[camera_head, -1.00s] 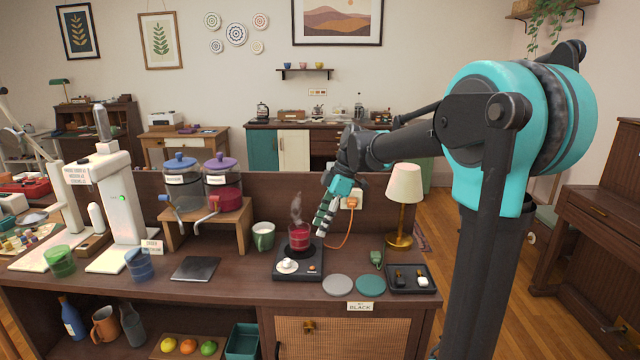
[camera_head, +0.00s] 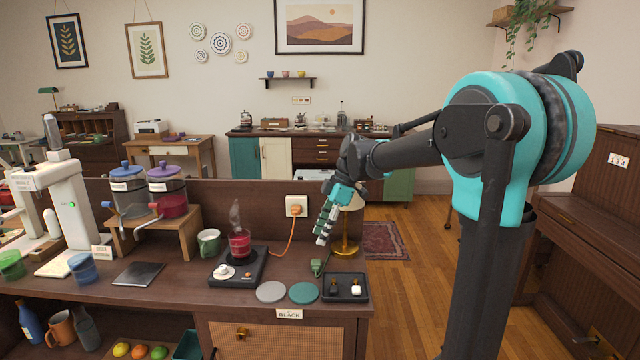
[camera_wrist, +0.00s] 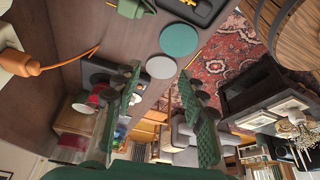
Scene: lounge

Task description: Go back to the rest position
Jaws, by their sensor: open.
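My gripper (camera_head: 327,226) is open and empty, tilted downward in front of the lamp and above the right part of the counter (camera_head: 190,268). In the wrist view its two green ribbed fingers (camera_wrist: 155,115) stand apart with nothing between them. A steaming red cup (camera_head: 240,244) stands on the black hot plate (camera_head: 238,268) to the left of my gripper. A plug (camera_head: 297,207) with an orange cord sits in the outlet behind it.
A gold-based lamp (camera_head: 347,240) stands partly behind my gripper. A black tray (camera_head: 345,289), a grey disc (camera_head: 270,291) and a teal disc (camera_head: 303,292) lie on the counter. A green mug (camera_head: 209,243) and two dispensers (camera_head: 170,195) stand left. Open floor (camera_head: 410,285) lies right.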

